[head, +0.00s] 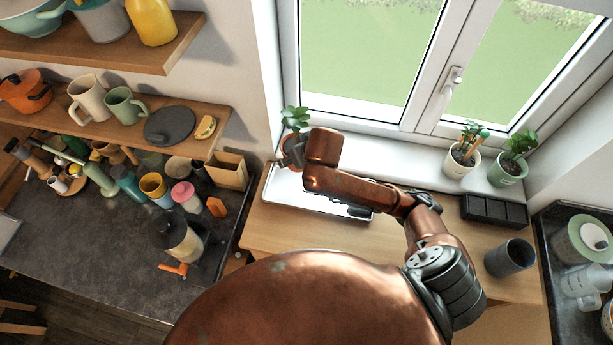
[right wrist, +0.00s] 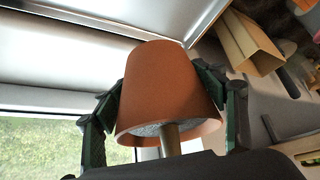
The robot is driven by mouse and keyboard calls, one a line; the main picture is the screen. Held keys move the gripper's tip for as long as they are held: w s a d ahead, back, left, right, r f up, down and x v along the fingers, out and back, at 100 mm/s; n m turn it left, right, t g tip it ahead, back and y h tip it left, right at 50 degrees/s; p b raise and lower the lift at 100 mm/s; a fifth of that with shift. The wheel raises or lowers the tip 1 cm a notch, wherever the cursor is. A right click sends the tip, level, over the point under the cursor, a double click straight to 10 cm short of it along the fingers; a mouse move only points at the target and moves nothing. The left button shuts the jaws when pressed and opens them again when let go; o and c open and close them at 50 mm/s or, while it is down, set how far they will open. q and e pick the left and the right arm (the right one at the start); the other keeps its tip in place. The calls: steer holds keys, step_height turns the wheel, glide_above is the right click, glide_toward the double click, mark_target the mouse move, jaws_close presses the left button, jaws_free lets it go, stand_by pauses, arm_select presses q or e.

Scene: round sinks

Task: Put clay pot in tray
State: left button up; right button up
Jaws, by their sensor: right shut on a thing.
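The clay pot (head: 283,156) is orange-brown and holds a green plant (head: 295,118). It is at the far left corner of the white tray (head: 284,190) in the head view, mostly behind my right gripper (head: 293,151). In the right wrist view the clay pot (right wrist: 168,88) sits between the two fingers of my right gripper (right wrist: 165,95), which is shut on it. Soil and a stem show at its rim. I cannot tell whether the pot touches the tray. My left gripper is not in view.
The window sill behind holds two potted plants (head: 462,156) (head: 508,170). A black divided box (head: 495,211) and a dark cup (head: 510,257) stand right of my arm. A tan open box (head: 227,170) and crowded kitchenware are to the left. The wooden top before the tray is clear.

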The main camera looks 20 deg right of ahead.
steer(key=s+r+n+g+y+p, duration=0.2)
steer(key=s+n+y+p, duration=0.5)
steer(key=s+p, duration=1.15)
steer(key=w+f+b, duration=0.1)
steer(key=w+f, duration=0.1)
steer(key=w, duration=0.2)
steer(key=w+d+f+n+h, duration=0.1)
steer(key=w+f, duration=0.2)
steer(key=w, duration=0.1)
steer(key=w+f+n+h+b, duration=0.1)
steer(key=w+f, duration=0.2)
steer(key=w, duration=0.1)
steer(key=shift+w+d+f+b, duration=0.2)
steer(key=shift+w+b, duration=0.1)
steer(key=shift+w, duration=0.1)
steer(key=shift+w+f, duration=0.4)
steer(key=shift+f, duration=0.05)
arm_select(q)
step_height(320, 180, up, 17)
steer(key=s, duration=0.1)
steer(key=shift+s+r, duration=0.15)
arm_select(e)
steer(key=shift+w+f, duration=0.1)
steer(key=shift+f, duration=1.65)
steer(key=shift+f, duration=0.1)
steer(key=o, duration=1.4)
steer(key=shift+d, duration=0.1)
